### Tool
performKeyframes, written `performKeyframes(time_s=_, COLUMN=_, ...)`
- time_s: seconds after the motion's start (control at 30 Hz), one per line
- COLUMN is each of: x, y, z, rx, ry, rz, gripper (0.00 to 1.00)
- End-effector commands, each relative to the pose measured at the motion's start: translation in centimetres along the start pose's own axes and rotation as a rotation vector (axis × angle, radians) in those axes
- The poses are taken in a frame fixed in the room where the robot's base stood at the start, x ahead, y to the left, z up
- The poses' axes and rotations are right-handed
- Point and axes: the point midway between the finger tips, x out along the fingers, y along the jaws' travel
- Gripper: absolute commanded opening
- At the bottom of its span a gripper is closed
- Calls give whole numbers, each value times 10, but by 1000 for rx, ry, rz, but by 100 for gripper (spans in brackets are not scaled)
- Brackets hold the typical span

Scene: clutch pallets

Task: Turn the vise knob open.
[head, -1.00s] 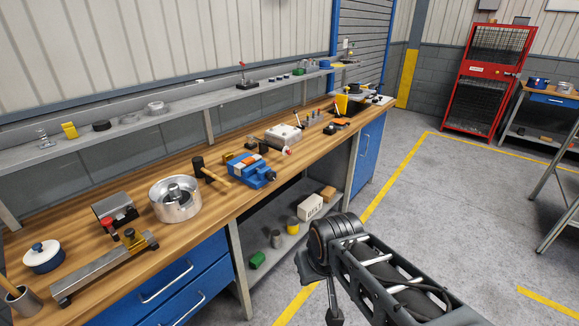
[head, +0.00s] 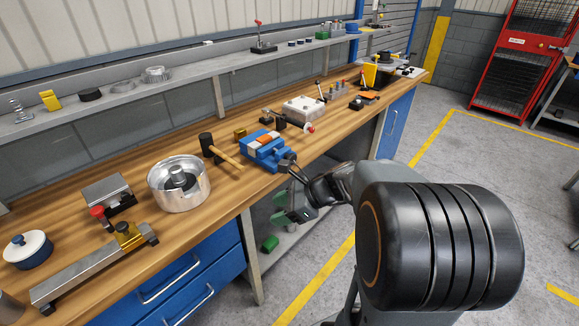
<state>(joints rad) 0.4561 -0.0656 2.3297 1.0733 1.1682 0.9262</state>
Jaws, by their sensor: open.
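The blue vise (head: 264,149) sits near the front edge of the wooden bench, with an orange and white top. Its front end points toward the aisle, where a small dark part, seemingly the knob (head: 289,160), sticks out beside my gripper. My gripper (head: 287,189) is open, just in front of and below the vise's front end. No object shows between its fingers. The fingertips are small and partly dark here, and I cannot tell whether they touch the knob.
A mallet (head: 211,150) lies left of the vise, and a metal pot (head: 178,185) stands further left. A white box (head: 304,108) and a red-tipped rod (head: 309,129) are behind and right. A green block (head: 270,243) is on the lower shelf. The aisle floor is clear.

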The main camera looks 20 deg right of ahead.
Motion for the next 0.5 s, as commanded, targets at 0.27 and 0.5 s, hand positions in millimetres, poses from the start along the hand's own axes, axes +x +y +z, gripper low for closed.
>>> performKeyframes(time_s=0.27, x=-43, y=-108, z=-60, rx=911, ry=-582, rz=-245, gripper=55)
performKeyframes(time_s=0.5, x=-76, y=-144, z=-92, rx=1181, ry=-855, rz=-305, gripper=55)
